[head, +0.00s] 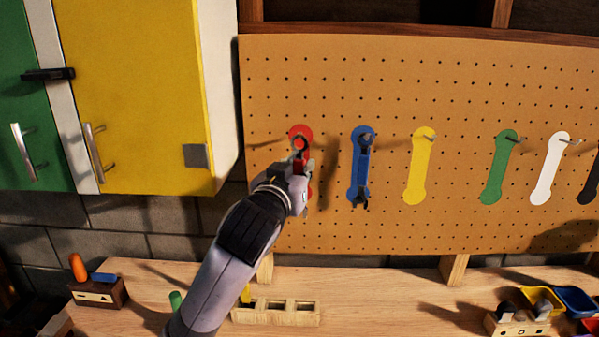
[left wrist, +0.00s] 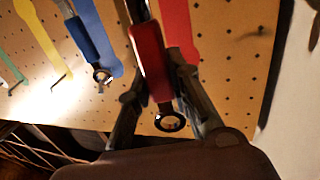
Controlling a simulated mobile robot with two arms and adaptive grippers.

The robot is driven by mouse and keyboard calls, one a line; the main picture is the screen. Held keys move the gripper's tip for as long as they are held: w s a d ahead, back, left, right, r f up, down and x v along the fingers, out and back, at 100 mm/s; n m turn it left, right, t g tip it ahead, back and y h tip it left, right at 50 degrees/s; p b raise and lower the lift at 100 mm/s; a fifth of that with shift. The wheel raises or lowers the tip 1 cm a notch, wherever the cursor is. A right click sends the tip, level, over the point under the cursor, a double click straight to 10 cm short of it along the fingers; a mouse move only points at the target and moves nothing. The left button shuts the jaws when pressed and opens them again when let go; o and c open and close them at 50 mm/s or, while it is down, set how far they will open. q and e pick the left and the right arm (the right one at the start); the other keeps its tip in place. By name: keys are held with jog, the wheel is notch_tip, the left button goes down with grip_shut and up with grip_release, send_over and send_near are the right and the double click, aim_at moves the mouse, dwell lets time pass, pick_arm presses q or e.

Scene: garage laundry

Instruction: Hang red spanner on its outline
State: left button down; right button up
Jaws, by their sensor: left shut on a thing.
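The red spanner (head: 299,146) is in my left gripper (head: 300,172), held in front of the pegboard (head: 400,80) at the red outline (head: 307,131). The left wrist view shows the spanner's red handle (left wrist: 150,50) between the two fingers of my left gripper (left wrist: 156,82), with its metal ring end towards the camera. The red outline (left wrist: 177,22) shows just behind it there. The spanner and gripper cover much of the outline and its peg. I cannot tell whether the ring is on the peg. My right gripper is not in view.
A blue spanner (head: 362,160) hangs on the blue outline to the right. Yellow (head: 419,175), green (head: 496,175) and white (head: 547,175) outlines have bare pegs sticking out. A yellow cabinet (head: 140,90) stands out at left. Below is a wooden bench (head: 390,300) with blocks and bins.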

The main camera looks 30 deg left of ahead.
pick_arm(q)
jog(key=shift+w+a, duration=0.2)
jog(key=shift+a, duration=0.05)
jog(key=shift+w+a+b, duration=0.3)
jog(key=shift+w+a, duration=0.05)
jog(key=shift+w, duration=0.3)
jog(key=shift+w+a+f, duration=0.1)
jog(key=shift+w+a, duration=0.05)
jog(key=shift+w, duration=0.05)
jog(key=shift+w+a+f+b, duration=0.25)
jog(key=shift+w+a, duration=0.2)
jog(key=shift+w, duration=0.35)
jog(key=shift+w+a+f+b, duration=0.25)
jog(key=shift+w+a, duration=0.25)
jog(key=shift+w, duration=0.25)
jog(key=shift+w+a+f+b, duration=0.2)
jog(key=shift+w+a, duration=0.25)
jog(key=shift+w, duration=0.35)
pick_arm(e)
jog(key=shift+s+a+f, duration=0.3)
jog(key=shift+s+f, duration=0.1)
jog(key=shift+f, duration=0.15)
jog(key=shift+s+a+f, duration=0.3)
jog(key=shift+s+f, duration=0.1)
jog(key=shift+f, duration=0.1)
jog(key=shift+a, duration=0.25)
pick_arm(q)
jog(key=c, duration=1.4)
grip_release()
